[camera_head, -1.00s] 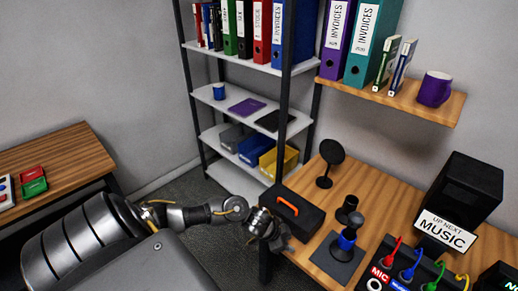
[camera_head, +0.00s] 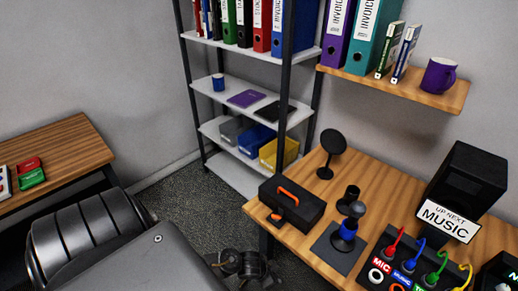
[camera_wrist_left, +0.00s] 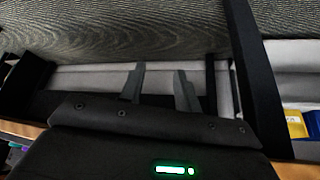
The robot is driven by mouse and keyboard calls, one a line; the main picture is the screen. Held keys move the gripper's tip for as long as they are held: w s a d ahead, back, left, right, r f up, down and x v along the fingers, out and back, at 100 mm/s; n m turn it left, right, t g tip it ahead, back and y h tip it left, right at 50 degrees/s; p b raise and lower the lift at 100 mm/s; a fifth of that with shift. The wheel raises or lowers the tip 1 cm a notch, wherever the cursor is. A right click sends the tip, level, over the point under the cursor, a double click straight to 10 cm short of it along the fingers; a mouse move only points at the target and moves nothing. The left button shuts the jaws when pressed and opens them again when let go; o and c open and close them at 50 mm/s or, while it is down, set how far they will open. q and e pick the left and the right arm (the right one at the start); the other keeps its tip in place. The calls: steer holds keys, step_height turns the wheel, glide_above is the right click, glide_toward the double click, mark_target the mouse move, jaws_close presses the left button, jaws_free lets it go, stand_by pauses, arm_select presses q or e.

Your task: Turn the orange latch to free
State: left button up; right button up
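A black case (camera_head: 300,212) with an orange bar-shaped piece (camera_head: 294,197) on it sits at the left corner of the wooden desk. Whether that orange piece is the latch or a handle is too small to tell. My left gripper (camera_head: 250,268) is low in the head view, below and left of the case and apart from it. Its fingertips are hard to make out there. In the left wrist view the two grey fingers of the left gripper (camera_wrist_left: 160,85) stand apart with nothing between them. My right gripper is not in view.
The desk (camera_head: 392,188) also holds a round black stand (camera_head: 333,145), a joystick-like device (camera_head: 346,238), a cable panel (camera_head: 405,262) and a music sign (camera_head: 447,225). A shelf rack (camera_head: 240,175) stands behind. Carpet (camera_head: 185,205) is open left of the desk.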

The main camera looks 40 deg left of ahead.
arm_select(q)
steer(key=s+a+f+n+g+b, duration=0.1)
steer(key=s+f, duration=0.5)
steer(key=f, duration=0.3)
steer(key=shift+s+a+f+y, duration=0.15)
steer(key=shift+s+f+y, duration=0.1)
steer(key=shift+s+y, duration=0.05)
steer(key=s+f+g, duration=0.1)
steer(key=s+f, duration=0.3)
steer(key=s, duration=0.4)
steer(key=s+f+g+y, duration=0.1)
steer(key=s+f, duration=0.3)
steer(key=s, duration=0.5)
steer(key=s+d+f+g, duration=0.1)
steer(key=s+f, duration=0.3)
steer(key=s, duration=0.4)
steer(key=shift+s+n+y, duration=0.3)
steer(key=shift+s+n, duration=0.05)
steer(key=shift+n, duration=0.05)
steer(key=shift+o, duration=0.4)
steer(key=shift+s+f, duration=0.1)
steer(key=shift+s, duration=0.35)
